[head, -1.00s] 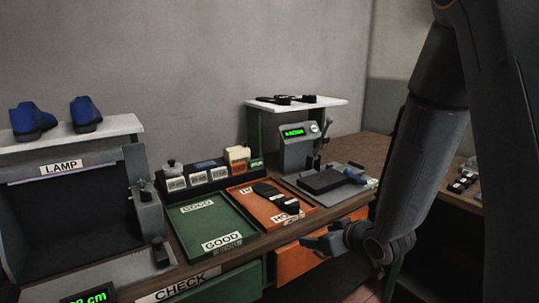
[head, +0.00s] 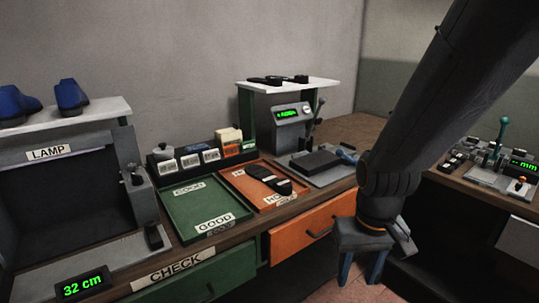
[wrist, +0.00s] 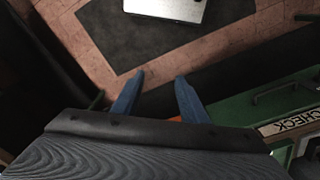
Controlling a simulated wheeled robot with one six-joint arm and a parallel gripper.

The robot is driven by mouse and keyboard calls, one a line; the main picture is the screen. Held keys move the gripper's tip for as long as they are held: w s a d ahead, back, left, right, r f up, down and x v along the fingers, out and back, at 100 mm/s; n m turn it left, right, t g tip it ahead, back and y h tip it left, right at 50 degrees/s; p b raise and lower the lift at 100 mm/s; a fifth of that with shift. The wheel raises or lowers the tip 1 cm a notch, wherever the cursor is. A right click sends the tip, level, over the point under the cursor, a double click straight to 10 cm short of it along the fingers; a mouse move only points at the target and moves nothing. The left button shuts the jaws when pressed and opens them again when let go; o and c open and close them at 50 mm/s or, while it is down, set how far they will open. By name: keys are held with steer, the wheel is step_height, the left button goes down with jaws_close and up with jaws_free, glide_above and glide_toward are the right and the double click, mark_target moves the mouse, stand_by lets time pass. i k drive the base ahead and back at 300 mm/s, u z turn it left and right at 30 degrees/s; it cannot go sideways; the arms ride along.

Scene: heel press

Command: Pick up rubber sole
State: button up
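A dark sole-shaped piece (head: 270,179) lies in the orange tray (head: 247,197) on the bench. It looks like a rubber sole, but its material is hard to tell. More flat dark pieces (head: 268,80) lie on the white shelf above the press. My gripper (head: 360,272) points down in front of the bench, right of the orange drawer and away from the tray. In the wrist view its blue fingers (wrist: 160,82) are apart with nothing between them. No sole shows clearly in the wrist view.
A green tray (head: 185,222) marked GOOD sits left of the orange one. The press (head: 290,118) with its dark pad (head: 315,162) stands to the right. A lamp box (head: 55,200) is at left. Another bench with levers (head: 490,178) is at far right.

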mark_target(283, 186)
steer(key=z, duration=0.15)
steer(key=i, duration=0.9)
steer(key=u, duration=0.7)
